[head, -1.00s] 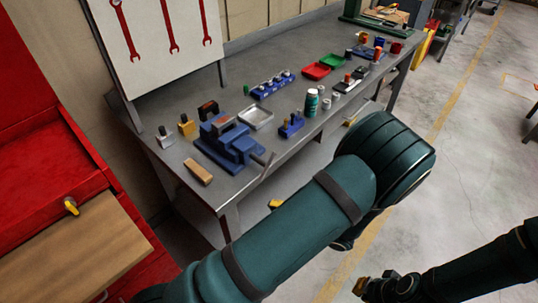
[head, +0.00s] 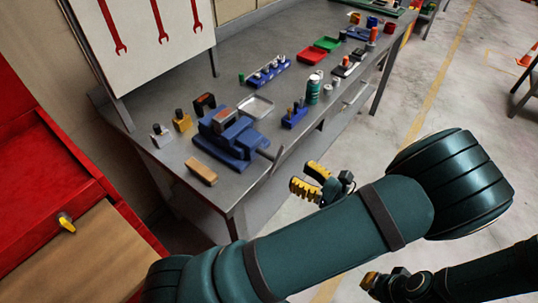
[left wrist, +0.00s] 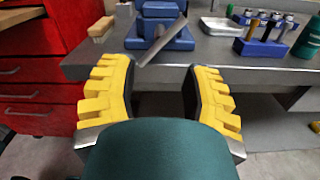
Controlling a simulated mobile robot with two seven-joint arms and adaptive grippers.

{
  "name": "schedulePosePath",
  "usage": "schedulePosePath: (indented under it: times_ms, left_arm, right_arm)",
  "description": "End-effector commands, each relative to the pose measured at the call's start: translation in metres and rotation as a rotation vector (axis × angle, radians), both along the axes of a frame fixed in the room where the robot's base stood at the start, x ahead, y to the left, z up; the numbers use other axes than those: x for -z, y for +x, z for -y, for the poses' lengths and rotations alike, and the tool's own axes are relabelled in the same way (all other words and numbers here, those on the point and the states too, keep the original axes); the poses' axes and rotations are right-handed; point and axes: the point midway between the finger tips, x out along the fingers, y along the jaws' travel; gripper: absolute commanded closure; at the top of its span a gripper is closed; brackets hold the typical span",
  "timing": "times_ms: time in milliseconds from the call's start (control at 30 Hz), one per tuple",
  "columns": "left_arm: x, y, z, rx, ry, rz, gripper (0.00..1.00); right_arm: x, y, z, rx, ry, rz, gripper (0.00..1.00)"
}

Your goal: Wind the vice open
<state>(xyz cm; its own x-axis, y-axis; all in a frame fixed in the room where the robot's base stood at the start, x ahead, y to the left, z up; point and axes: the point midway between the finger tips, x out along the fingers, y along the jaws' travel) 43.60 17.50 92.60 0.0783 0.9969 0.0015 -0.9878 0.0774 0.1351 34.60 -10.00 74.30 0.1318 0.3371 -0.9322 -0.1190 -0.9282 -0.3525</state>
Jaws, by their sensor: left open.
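The blue vice (head: 238,150) stands on the grey bench near its front left corner. Its grey handle bar (head: 277,156) slants out past the bench's front edge. In the left wrist view, the vice (left wrist: 165,43) and the slanted handle (left wrist: 160,42) are straight ahead. My left gripper (head: 312,178) has yellow-padded fingers, open and empty. It is in front of the bench edge, to the right of the handle and apart from it. In the left wrist view, the handle lies beyond the gap between its fingers (left wrist: 157,78). My right gripper (head: 370,281) is low at the right, its fingers too small to judge.
A red cabinet (head: 50,170) stands at left.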

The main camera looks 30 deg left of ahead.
Motion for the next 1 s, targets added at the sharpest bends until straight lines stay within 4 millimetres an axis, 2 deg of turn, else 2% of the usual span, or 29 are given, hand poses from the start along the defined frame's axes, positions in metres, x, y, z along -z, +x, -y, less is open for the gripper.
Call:
schedulePosePath:
  times_ms: [300,500,700,1000]
  left_arm:
    - [0.001,0.004,-0.064,-0.004,0.001,-0.001,0.52]
    - [0.001,0.007,-0.094,-0.003,-0.001,0.001,0.52]
    - [0.000,0.008,-0.108,-0.001,-0.002,0.001,0.52]
    - [0.000,0.008,-0.110,0.000,-0.001,0.001,0.52]
  right_arm:
    - [0.009,0.002,0.000,0.000,-0.001,0.004,1.00]
    - [0.013,0.003,0.000,0.002,-0.001,0.007,1.00]
    - [0.015,0.003,0.000,0.002,-0.001,0.008,1.00]
    - [0.015,0.003,0.000,0.002,-0.001,0.008,1.00]
